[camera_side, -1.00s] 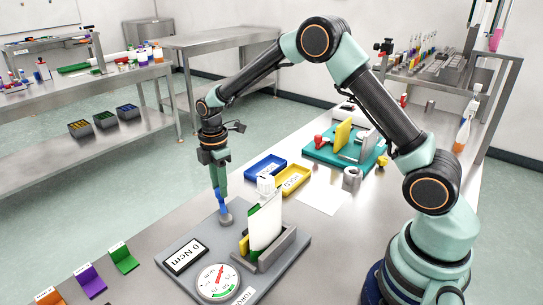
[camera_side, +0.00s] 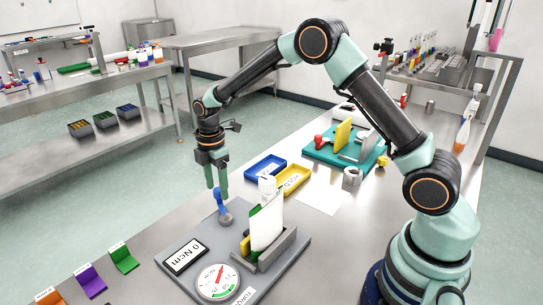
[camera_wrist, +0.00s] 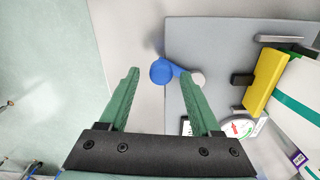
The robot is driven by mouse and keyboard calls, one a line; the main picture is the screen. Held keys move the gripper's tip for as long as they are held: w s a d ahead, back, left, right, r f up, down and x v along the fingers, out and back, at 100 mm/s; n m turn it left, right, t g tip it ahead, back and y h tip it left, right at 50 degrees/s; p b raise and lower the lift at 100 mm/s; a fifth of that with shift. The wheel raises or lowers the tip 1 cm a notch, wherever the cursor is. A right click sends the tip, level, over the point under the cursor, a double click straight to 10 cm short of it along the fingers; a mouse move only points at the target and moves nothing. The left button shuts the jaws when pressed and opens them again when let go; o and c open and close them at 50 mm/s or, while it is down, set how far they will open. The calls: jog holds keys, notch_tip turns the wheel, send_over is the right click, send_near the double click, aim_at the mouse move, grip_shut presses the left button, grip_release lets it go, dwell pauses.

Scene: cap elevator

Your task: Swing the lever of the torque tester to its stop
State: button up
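The torque tester is a grey plate (camera_side: 200,274) on the bench with a display (camera_side: 186,257) reading 0 Ncm and a round dial (camera_side: 218,281) with a red needle. Its blue lever (camera_side: 220,203) stands at the plate's far corner, joined to a grey round pivot (camera_side: 226,219). In the wrist view the lever's round blue knob (camera_wrist: 161,72) shows between my two green fingertips, and the lever runs right to the pivot (camera_wrist: 197,78). My gripper (camera_side: 217,189) is open, pointing down at the lever. I see no clear contact between fingers and knob.
A holder (camera_side: 276,250) with a white and green upright card stands on the plate right of the lever. Blue (camera_side: 265,167) and yellow (camera_side: 293,180) trays and a teal fixture (camera_side: 340,150) lie behind. The bench left of the lever is clear.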

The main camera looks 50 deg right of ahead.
notch_tip(320, 180, up, 12)
dwell(0.6)
jog(key=s+d+r+m+t, duration=0.2)
jog(key=s+r+m+t, duration=0.1)
jog(key=s+r+m, duration=0.5)
jog(key=s+f+m+t, duration=0.1)
jog(key=s+m+t, duration=0.1)
jog(key=s+m, duration=0.6)
jog(key=s+d, duration=0.1)
jog(key=s, duration=0.3)
jog(key=shift+s+f+m+t, duration=0.15)
jog(key=shift+s+m+t, duration=0.15)
jog(key=shift+s, duration=0.1)
